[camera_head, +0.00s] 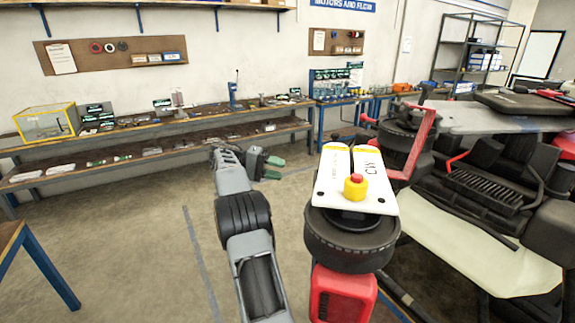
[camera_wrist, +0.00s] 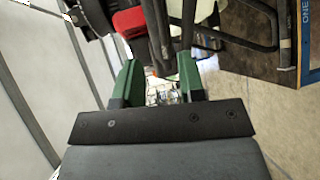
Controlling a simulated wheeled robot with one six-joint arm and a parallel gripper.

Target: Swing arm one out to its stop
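The spray drone (camera_head: 480,180) stands at the right in the head view, with black and red parts. A red and black arm end with a round dark motor (camera_head: 350,245) is nearest me. A white folded propeller (camera_head: 330,190) marked CW and a yellow knob with a red top (camera_head: 355,187) sit on it. Another motor with a red bracket (camera_head: 415,150) is behind. I see no label telling which is arm one. My gripper (camera_head: 272,166) is left of the drone, apart from it. In the wrist view my gripper (camera_wrist: 160,72) has its green fingers apart, nothing clearly between them.
A long workbench (camera_head: 170,130) with small parts and a yellow-framed box (camera_head: 45,122) runs along the back wall. A blue-legged table corner (camera_head: 45,265) is at the front left. The floor (camera_head: 150,225) between is clear. A metal shelf (camera_head: 480,50) stands at the back right.

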